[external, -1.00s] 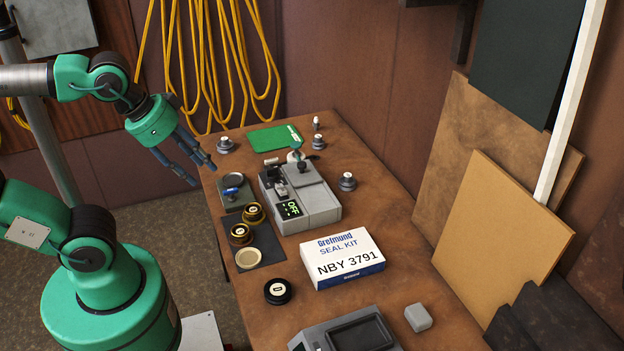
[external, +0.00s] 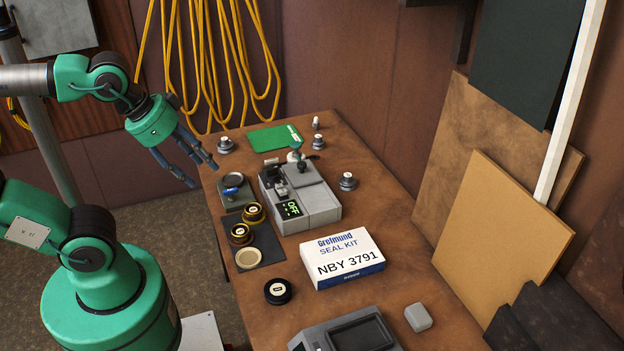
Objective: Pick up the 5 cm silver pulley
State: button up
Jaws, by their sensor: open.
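Several small silver pulleys stand on the brown workbench (external: 400,265). One silver pulley (external: 226,145) is at the far left, another silver pulley (external: 318,142) is near the back right, and a third silver pulley (external: 347,181) is right of the grey device. Their sizes are too small to read, so I cannot tell which is 5 cm. My gripper (external: 202,172) is open and empty above the bench's left edge, pointing down and to the right. It is apart from all the pulleys; the far-left one is nearest.
A grey device (external: 318,207) with a lit OFF display stands mid-bench. Black and brass round parts sit on a dark mat (external: 268,246). A white seal kit box (external: 342,257), a black pulley (external: 278,291) and a green mat (external: 270,139) lie around it. The right side is mostly clear.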

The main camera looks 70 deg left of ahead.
jog(key=shift+o, duration=0.3)
jog(key=w+a+r+n+g+p, duration=0.1)
jog(key=w+a+r+p, duration=0.25)
jog(key=w, duration=0.45)
jog(key=w+a+r+p, duration=0.2)
jog(key=w+r, duration=0.3)
jog(key=w, duration=0.3)
jog(key=w+a+g+p, duration=0.1)
jog(key=w+a+p, duration=0.1)
jog(key=w+a, duration=0.45)
jog(key=w+a+g+p, duration=0.1)
jog(key=w+a+p, duration=0.25)
jog(key=w, duration=0.55)
jog(key=w+a+f+n+g+p, duration=0.1)
jog(key=w+a+f+p, duration=0.1)
jog(key=w+a+f, duration=0.4)
jog(key=w+a+f+n+p, duration=0.1)
jog(key=w+a+f+p, duration=0.25)
jog(key=w+a, duration=0.45)
jog(key=w+a+f+g+p, duration=0.1)
jog(key=w+a+f+p, duration=0.2)
jog(key=a+f, duration=1.1)
notch_tip(320, 180, down, 3)
jog(key=shift+a+r+n+g+p, duration=0.2)
jog(key=shift+a+n+g+p, duration=0.1)
jog(key=shift+p, duration=0.1)
